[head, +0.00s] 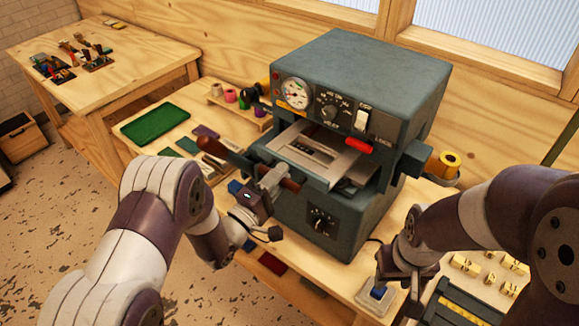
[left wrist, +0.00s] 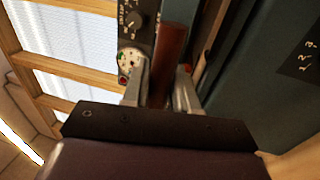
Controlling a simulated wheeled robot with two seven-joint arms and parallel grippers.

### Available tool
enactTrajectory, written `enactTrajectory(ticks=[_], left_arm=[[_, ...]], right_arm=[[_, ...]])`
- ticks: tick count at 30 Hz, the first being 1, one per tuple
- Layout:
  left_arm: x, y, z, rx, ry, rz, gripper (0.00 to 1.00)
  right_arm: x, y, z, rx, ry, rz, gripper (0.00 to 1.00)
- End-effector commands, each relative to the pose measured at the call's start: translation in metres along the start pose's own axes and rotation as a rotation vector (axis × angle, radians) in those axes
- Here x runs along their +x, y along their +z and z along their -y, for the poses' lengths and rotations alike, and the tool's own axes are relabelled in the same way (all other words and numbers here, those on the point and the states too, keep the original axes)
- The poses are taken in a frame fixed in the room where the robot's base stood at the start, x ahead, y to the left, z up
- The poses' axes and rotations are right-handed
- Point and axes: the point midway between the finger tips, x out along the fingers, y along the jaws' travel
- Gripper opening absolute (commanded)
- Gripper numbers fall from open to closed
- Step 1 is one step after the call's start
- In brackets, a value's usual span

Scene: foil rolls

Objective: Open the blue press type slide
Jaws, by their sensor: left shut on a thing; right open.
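The blue-grey press (head: 360,85) stands in the middle of the bench. Its silver slide (head: 318,160) juts out of the front opening toward me; how far it can travel is not shown. My left gripper (head: 273,180) is at the slide's front left and is shut on a dark red-brown handle (head: 290,184). In the left wrist view the handle (left wrist: 168,60) stands between the two fingers. My right gripper (head: 392,280) is open, low at the right, by a small blue-topped pale block (head: 378,292); whether it touches the block I cannot tell.
A brown-knobbed lever (head: 214,147) sticks out left of the press. A green tray (head: 155,124) lies at the bench's left. A yellow foil roll (head: 446,163) is right of the press. Several small brass pieces (head: 490,275) lie at the right. A second table (head: 100,75) stands far left.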

Motion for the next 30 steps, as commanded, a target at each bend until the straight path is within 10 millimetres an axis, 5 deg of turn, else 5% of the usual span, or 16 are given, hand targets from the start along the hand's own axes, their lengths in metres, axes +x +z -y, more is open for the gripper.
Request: enactTrajectory(ticks=[15,16,18,30], left_arm=[[-0.015,0.001,0.0,-0.002,-0.007,0.001,0.0],[-0.015,0.001,0.0,-0.002,-0.007,0.001,0.31],[-0.014,0.001,0.0,-0.001,-0.007,0.001,0.47],[-0.025,0.0,0.002,0.0,-0.008,-0.001,0.47]], right_arm=[[-0.002,0.0,0.0,0.0,0.0,0.0,0.43],[-0.002,0.0,0.0,0.0,0.0,0.0,0.43],[-0.002,0.0,0.0,0.0,0.0,0.0,0.43],[0.003,0.001,0.0,0.0,0.0,0.0,0.43]])
